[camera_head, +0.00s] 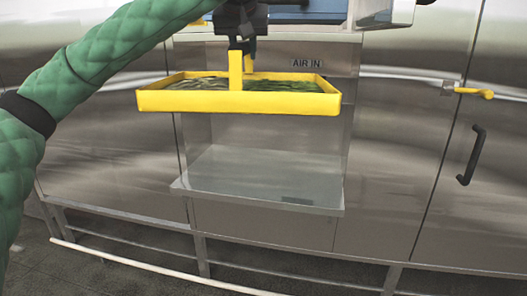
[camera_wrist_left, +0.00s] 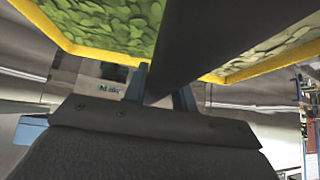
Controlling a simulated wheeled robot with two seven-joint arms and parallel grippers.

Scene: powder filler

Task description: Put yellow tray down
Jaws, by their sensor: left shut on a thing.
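The yellow tray (camera_head: 300,103) hangs level in the air in the head view, in front of the steel machine and above its shelf. It holds a layer of green leaf-like pieces. My left gripper (camera_head: 243,47) comes from above and is shut on the tray's upright yellow handle (camera_head: 236,72). In the left wrist view the tray's yellow rim (camera_wrist_left: 270,62) and green contents fill the upper part, and a dark bar crosses in front of my left gripper's fingers (camera_wrist_left: 160,88). My right gripper is not in view.
An empty steel shelf (camera_head: 262,180) juts from the machine below the tray. The machine front (camera_head: 395,170) has a black door handle (camera_head: 471,155) and a yellow valve lever (camera_head: 472,91) at the right. A pale pipe (camera_head: 150,267) runs low near the floor.

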